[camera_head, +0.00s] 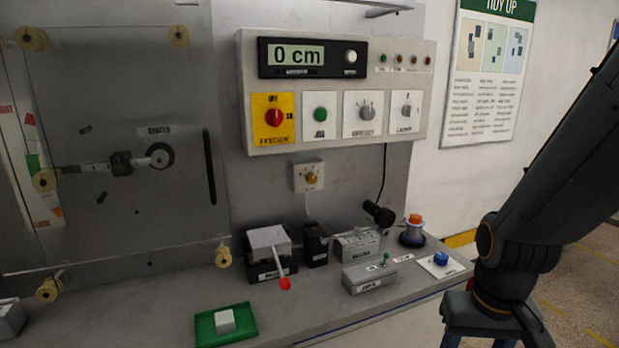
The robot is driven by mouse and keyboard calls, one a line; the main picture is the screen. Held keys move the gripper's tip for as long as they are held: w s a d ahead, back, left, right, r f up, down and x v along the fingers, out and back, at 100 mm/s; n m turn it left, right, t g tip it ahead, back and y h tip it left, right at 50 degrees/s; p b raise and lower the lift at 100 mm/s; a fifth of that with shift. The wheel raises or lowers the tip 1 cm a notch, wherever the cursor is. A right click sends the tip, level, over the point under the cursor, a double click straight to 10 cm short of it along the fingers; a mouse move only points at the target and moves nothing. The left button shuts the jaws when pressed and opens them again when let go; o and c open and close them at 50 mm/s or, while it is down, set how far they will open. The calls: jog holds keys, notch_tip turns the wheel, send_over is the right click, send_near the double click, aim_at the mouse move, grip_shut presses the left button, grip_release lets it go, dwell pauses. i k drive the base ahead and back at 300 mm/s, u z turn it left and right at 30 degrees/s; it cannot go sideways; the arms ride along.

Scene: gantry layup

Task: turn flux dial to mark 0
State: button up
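A small dial with a brass knob (311,178) sits on a pale square plate on the wall, below the control panel. Marks surround the knob, but they are too small to read. Another dial, a grey knob (366,112), is on a white panel plate. I cannot read which one is labelled flux. My gripper (492,338) hangs at the lower right, beyond the bench's right end and well apart from both dials. Its fingertips are cut off by the bottom edge, so its opening is hidden.
The control panel (345,62) reads 0 cm and carries a red knob (273,117) and a green button (320,114). The bench holds a red-tipped lever (284,283), a blue button (440,258), an orange-topped device (414,230) and a green tray (246,336).

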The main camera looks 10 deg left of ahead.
aim_at(311, 178)
jog(key=z, duration=1.55)
jog(key=k, duration=0.55)
jog(key=u, duration=1.45)
